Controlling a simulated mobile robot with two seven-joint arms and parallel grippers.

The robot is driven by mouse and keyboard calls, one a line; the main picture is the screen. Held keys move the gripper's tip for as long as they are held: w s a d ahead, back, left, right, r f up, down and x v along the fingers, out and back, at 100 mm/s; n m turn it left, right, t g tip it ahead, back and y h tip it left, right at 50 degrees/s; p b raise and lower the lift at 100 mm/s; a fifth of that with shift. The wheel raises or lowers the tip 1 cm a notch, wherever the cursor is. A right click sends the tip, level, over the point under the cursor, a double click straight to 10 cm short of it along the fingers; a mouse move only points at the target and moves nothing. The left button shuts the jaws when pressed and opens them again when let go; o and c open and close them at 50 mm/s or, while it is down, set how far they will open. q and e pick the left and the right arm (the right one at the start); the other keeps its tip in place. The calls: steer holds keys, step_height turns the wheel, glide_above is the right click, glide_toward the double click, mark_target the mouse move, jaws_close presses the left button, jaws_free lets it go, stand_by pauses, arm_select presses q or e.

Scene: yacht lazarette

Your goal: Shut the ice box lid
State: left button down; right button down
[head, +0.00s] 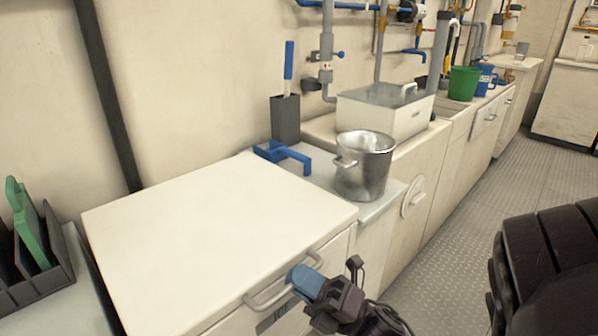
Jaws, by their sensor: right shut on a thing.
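The ice box is a white chest at the lower left, with a dark label (274,316) reading ICE on its front. Its broad white lid (215,225) looks flat and level; I cannot tell whether a gap remains under its edge. A pale bar handle (262,301) is at the front. My left gripper is not in view.
A steel pot (364,170) stands on the counter just right of the ice box, near a blue bracket (283,154). A grey rack (40,285) with a green board (30,225) is at the left. The metal floor (455,235) is open at the right.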

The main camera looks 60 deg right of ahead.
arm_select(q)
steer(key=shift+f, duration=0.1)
arm_select(e)
steer(key=shift+f, duration=0.4)
steer(key=c, duration=1.4)
jaws_free()
steer(key=shift+w+f, duration=0.1)
steer(key=shift+o, duration=1.1)
